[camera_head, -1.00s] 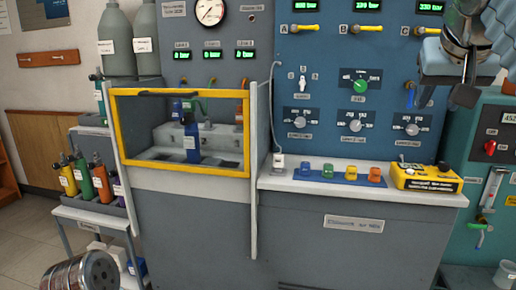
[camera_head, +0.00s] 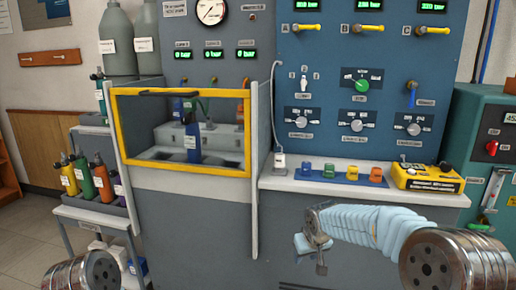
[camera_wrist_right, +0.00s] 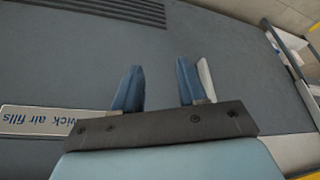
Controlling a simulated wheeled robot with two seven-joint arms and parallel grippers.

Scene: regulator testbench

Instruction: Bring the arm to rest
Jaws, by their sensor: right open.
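My right arm (camera_head: 360,225), in a light blue sleeve, reaches in from the lower right in the head view. My right gripper (camera_head: 312,256) hangs low in front of the grey bench front, below the worktop. In the right wrist view its two blue fingers (camera_wrist_right: 160,85) stand apart with nothing between them, facing the grey panel. My left gripper is out of view.
The bench worktop (camera_head: 290,183) carries several coloured blocks and a yellow device (camera_head: 428,178). A yellow-framed window (camera_head: 180,172) encloses a blue bottle (camera_head: 192,143). Gas bottles (camera_head: 85,175) stand at the left. Valve levers and knobs sit on the blue panel (camera_head: 340,80).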

